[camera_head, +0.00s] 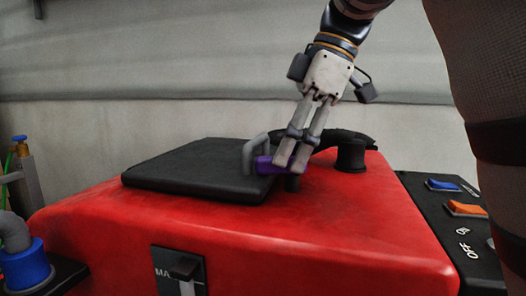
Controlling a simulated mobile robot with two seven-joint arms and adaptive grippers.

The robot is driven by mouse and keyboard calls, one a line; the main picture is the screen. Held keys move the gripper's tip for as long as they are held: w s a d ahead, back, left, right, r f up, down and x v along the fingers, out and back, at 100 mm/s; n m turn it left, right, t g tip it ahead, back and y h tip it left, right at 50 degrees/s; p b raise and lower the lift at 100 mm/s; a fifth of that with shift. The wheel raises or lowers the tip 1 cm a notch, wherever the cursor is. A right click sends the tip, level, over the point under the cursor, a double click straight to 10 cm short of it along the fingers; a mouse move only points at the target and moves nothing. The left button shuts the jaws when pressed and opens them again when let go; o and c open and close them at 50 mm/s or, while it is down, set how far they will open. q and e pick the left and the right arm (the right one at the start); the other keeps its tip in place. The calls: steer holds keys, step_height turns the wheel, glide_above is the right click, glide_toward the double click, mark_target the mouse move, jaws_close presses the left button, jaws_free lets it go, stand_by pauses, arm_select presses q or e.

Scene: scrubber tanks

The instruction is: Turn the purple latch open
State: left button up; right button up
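The purple latch (265,165) sits at the right edge of the black lid (200,170), beside a grey loop handle (250,153), on top of the red tank. My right gripper (291,160) reaches down from the top right. Its two fingers lie close together, and their tips are at the right end of the latch, covering part of it. No part of the latch clearly shows between the fingers, and contact is hard to tell. The lid lies flat. My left gripper is not in view.
A black hose fitting (350,152) stands on the red tank (300,235) just right of the gripper. A black panel (470,240) with blue and orange switches is at the right. A blue-collared pipe (25,265) is at the left. The tank's front top is clear.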

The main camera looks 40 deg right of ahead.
steer(key=shift+w+a+f, duration=0.1)
steer(key=shift+a+f, duration=0.05)
steer(key=shift+f, duration=0.35)
jaws_close()
steer(key=n+g, duration=0.1)
steer(key=n, duration=0.3)
steer(key=shift+y, duration=0.3)
steer(key=n+g, duration=0.1)
steer(key=n, duration=0.2)
steer(key=shift+n+g, duration=0.3)
steer(key=shift+g, duration=0.1)
steer(key=n, duration=0.2)
steer(key=n+g, duration=0.1)
steer(key=n, duration=0.1)
steer(key=n+g, duration=0.1)
steer(key=n, duration=0.1)
steer(key=shift+s, duration=0.35)
steer(key=shift+n+h, duration=0.4)
steer(key=shift+n, duration=0.1)
